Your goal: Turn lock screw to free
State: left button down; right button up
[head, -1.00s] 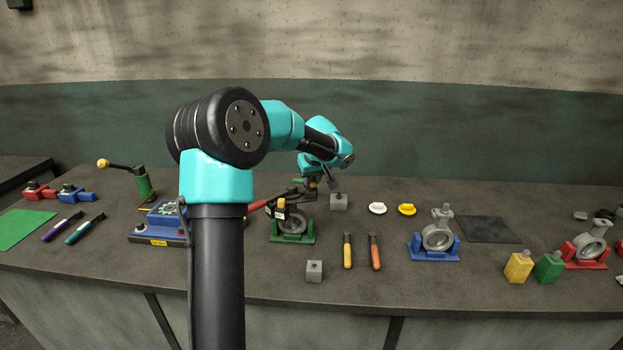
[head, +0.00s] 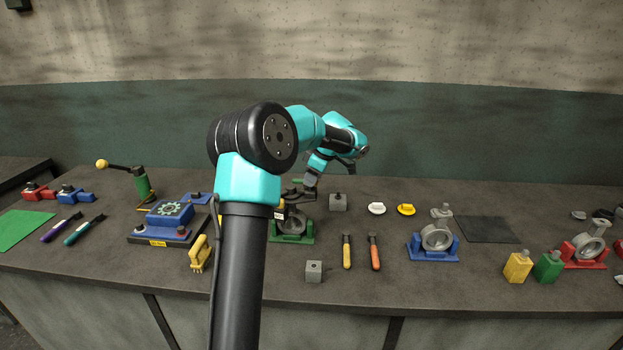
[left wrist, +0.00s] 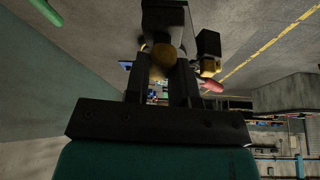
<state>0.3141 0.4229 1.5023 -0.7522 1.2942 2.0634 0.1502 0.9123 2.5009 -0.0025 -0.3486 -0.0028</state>
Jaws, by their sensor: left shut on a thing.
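In the left wrist view the fingers (left wrist: 167,75) are shut on a round brass-coloured knob (left wrist: 166,57), which looks like the lock screw. A dark block lies just beyond the knob. The screw cannot be made out in the head view. My right gripper is in neither view.
A blue-based unit (head: 169,215) and a yellow brush (head: 200,253) stand left of my arm. A small grey block (head: 314,271), a yellow-handled tool (head: 347,251) and an orange-handled tool (head: 374,252) lie nearby. A blue holder (head: 433,254) stands further right.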

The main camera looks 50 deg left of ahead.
pick_arm(q)
jog(key=shift+f+n+g+h, duration=0.25)
jog(key=shift+n+g, duration=0.25)
jog(key=shift+n, duration=0.7)
jog(key=c, duration=1)
grip_release()
jog(key=shift+r, duration=0.15)
jog(key=shift+o, duration=0.2)
jog(key=v, duration=1.7)
jog(key=shift+r, duration=0.25)
